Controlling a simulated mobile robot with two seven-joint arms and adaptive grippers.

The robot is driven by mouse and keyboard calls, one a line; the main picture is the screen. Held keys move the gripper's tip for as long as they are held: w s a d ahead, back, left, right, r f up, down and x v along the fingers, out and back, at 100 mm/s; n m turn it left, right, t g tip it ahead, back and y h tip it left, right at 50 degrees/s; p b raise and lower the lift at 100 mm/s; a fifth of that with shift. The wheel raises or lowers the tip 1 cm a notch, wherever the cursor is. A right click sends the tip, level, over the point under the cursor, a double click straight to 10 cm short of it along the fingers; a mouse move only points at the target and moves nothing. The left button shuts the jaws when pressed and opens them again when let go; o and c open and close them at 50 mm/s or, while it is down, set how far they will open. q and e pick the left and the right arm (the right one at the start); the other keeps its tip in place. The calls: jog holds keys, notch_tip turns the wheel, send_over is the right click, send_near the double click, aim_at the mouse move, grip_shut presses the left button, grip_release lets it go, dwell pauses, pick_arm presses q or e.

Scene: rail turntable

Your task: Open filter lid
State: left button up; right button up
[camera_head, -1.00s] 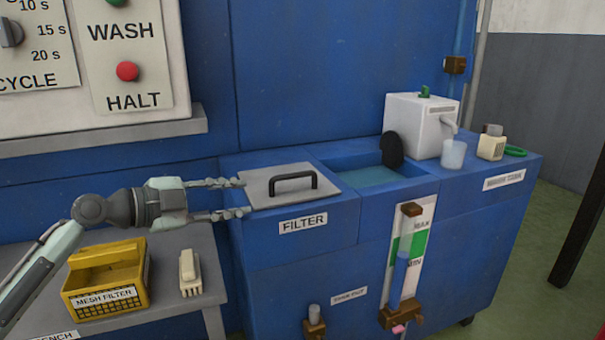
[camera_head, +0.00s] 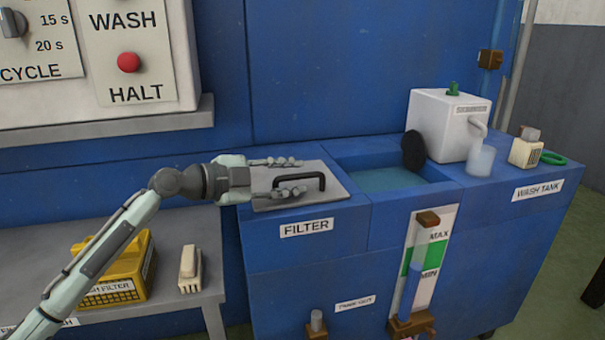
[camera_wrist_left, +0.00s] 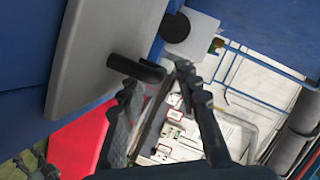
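The filter lid (camera_head: 333,190) is a flat grey plate lying shut on the blue cabinet, above the FILTER label. Its black bar handle (camera_head: 316,176) stands up from the middle. My left gripper (camera_head: 302,176) is over the lid, its two fingers spread apart, one beyond the handle and one on its near side. In the left wrist view the open fingers (camera_wrist_left: 165,85) show with the handle (camera_wrist_left: 135,68) near the left fingertip and the lid (camera_wrist_left: 95,45) at upper left. I cannot tell whether a finger touches the handle. My right gripper is not in view.
To the right of the lid is an open tank of water (camera_head: 385,180), then a white dispenser (camera_head: 445,125) and a cup (camera_head: 480,160). A yellow mesh filter basket (camera_head: 125,270) and a cream brush (camera_head: 190,268) are on the bench at left.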

pick_arm(q)
jog(key=shift+x, duration=1.4)
grip_shut()
